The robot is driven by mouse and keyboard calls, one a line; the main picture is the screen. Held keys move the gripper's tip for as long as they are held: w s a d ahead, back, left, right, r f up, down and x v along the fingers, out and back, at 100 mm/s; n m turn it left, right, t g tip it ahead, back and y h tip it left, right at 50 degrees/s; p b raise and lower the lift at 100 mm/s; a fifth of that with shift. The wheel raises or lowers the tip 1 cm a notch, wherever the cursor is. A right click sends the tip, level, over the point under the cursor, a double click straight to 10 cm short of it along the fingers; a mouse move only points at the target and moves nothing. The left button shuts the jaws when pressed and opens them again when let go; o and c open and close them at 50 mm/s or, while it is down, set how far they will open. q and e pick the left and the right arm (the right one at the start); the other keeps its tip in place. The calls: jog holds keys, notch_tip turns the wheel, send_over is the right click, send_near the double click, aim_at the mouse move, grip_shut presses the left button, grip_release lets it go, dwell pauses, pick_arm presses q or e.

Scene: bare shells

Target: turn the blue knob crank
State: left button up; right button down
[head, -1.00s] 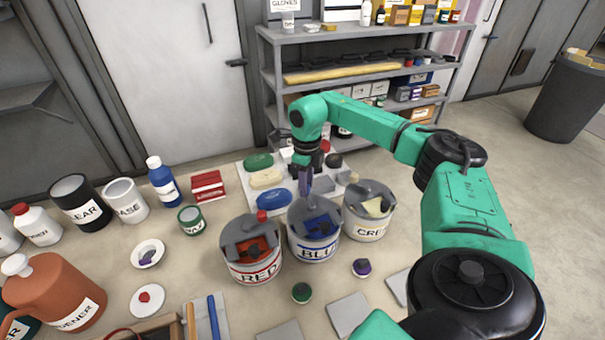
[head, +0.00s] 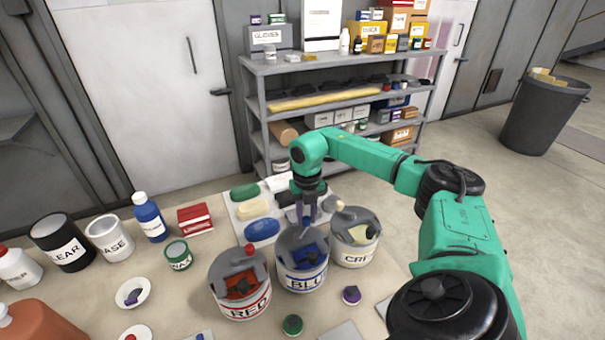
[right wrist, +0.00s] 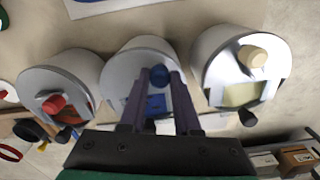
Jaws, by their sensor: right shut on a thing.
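The blue tin (head: 303,284) stands between the red tin (head: 240,300) and the cream tin (head: 356,255), with blue showing in its lid opening. My right gripper (head: 301,222) points down at its lid from behind. In the right wrist view the blue crank knob (right wrist: 159,76) sits between the fingertips of my right gripper (right wrist: 160,72), which is shut on it. The knob is hidden by the fingers in the head view. My left gripper is not in view.
A green-lidded pot (head: 292,325) and a purple-lidded pot (head: 351,295) stand in front of the tins. Green, cream and blue oval pieces (head: 262,230) lie behind them. Bottles and cans stand at the left. A grey shelf (head: 345,103) stands behind.

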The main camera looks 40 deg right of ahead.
jog(key=m, duration=0.1)
jog(key=s+m, duration=0.1)
jog(key=m, duration=0.2)
jog(key=shift+s+d+r+m, duration=0.1)
jog(key=shift+s+r+m, duration=0.05)
jog(key=shift+s+m, duration=0.2)
dwell(0.4)
jog(key=c, duration=0.7)
grip_release()
jog(key=shift+c, duration=0.2)
jog(key=shift+o, duration=0.6)
jog(key=shift+s, duration=0.1)
notch_tip(320, 180, up, 14)
jog(key=b, duration=0.1)
jog(key=shift+r, duration=0.25)
